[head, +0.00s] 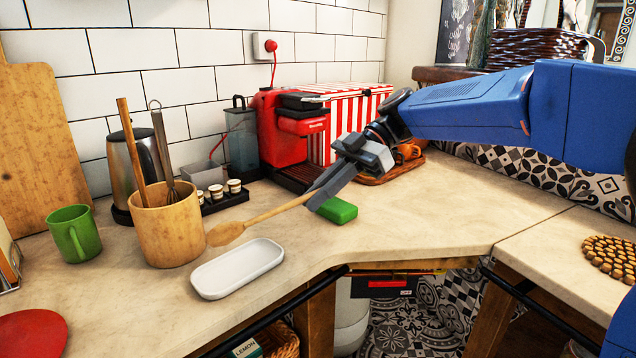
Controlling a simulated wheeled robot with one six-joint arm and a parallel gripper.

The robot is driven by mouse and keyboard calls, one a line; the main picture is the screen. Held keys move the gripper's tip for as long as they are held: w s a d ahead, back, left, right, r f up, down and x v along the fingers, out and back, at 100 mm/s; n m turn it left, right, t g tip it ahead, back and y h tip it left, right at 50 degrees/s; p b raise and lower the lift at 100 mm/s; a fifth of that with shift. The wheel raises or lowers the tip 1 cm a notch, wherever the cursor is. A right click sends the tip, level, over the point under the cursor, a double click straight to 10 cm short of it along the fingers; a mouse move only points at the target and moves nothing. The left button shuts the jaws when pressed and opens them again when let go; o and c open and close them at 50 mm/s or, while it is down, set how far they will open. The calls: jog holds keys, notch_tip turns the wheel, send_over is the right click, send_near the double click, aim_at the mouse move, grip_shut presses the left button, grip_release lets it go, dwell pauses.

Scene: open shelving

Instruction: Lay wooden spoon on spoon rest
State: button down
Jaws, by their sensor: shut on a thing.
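The wooden spoon (263,218) is held in the head view with its bowl end pointing left and slightly down. My gripper (322,190) is shut on the end of its handle. The spoon's bowl is above and behind the white oblong spoon rest (238,268), near its left half in the picture. The spoon rest lies flat and empty near the counter's front edge. The spoon appears to be in the air; its exact height above the counter is hard to tell.
A wooden utensil crock (167,232) with a whisk stands left of the spoon's bowl. A green mug (75,233) is at left. A green sponge (337,210) lies just under my gripper. A red coffee machine (279,128) stands behind. The counter right of the sponge is clear.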

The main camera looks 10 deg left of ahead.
jog(key=shift+f, duration=2.4)
jog(key=c, duration=1.7)
grip_release()
jog(key=shift+c, duration=0.2)
jog(key=shift+d, duration=0.1)
jog(key=v, duration=1.7)
jog(key=shift+w, duration=0.2)
